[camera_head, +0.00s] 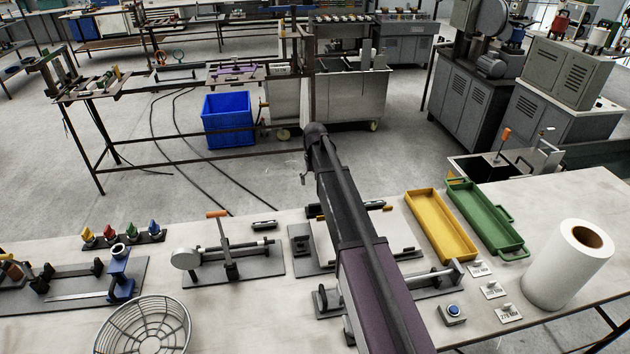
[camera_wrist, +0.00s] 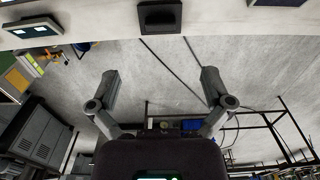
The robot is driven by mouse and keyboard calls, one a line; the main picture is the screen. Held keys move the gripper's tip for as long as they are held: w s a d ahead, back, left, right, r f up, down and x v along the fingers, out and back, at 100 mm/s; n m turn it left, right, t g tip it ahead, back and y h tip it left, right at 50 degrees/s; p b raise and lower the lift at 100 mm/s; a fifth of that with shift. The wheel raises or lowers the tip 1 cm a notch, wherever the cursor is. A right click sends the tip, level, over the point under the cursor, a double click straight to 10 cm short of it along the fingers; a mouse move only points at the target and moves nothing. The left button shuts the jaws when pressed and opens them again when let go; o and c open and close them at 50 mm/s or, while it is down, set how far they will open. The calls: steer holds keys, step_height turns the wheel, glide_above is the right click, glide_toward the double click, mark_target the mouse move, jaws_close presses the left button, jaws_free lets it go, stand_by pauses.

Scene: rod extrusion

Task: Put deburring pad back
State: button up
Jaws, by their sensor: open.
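My gripper (camera_wrist: 160,78) is open in the wrist view, its two fingers wide apart with nothing between them. A small black block (camera_wrist: 160,16), possibly the deburring pad, lies at the edge of the pale tabletop, beyond the fingertips and roughly centred between them. It is apart from the fingers. In the head view a small dark block (camera_head: 264,225) lies near the far edge of the bench, left of my arm; I cannot tell whether it is the same one. My gripper is not clearly visible in the head view, where my arm reaches over the bench.
The bench (camera_head: 235,305) holds a lever fixture (camera_head: 228,250), a wire basket (camera_head: 145,328), a yellow tray (camera_head: 440,225), a green tray (camera_head: 485,220) and a white roll (camera_head: 568,264). A blue bin (camera_head: 228,120) stands on the floor beyond. Bare floor lies past the bench edge.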

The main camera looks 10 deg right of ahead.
steer(key=s, duration=3.1)
steer(key=shift+s+d, duration=0.15)
steer(key=shift+s, duration=0.2)
steer(key=shift+f, duration=0.1)
step_height(320, 180, down, 5)
steer(key=b, duration=0.5)
steer(key=shift+f, duration=0.1)
